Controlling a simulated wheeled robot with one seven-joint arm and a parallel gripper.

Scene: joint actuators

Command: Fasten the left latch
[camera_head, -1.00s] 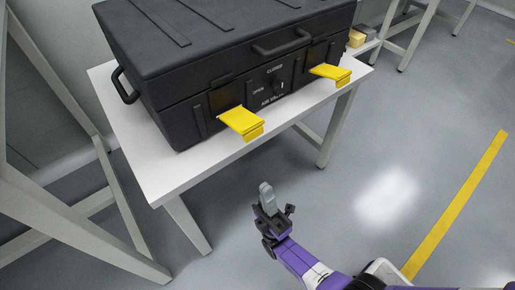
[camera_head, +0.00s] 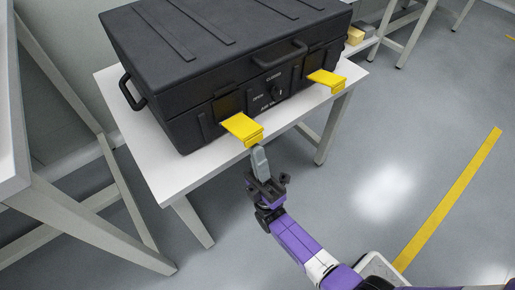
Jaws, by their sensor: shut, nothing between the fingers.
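A black case (camera_head: 225,60) with a closed lid stands on a white table. Its left latch (camera_head: 242,129) is a yellow flap that sticks outward from the front face, tilted slightly down. A matching yellow right latch (camera_head: 326,79) also sticks out. My gripper (camera_head: 260,160) is shut and empty. In the picture its tips are just below the outer edge of the left latch. I cannot tell whether they touch it.
A dial (camera_head: 275,91) with OPEN and CLOSED labels sits between the latches, under the carrying handle (camera_head: 281,54). The white table (camera_head: 150,165) ends just in front of the case. Open grey floor (camera_head: 370,180) lies to the right.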

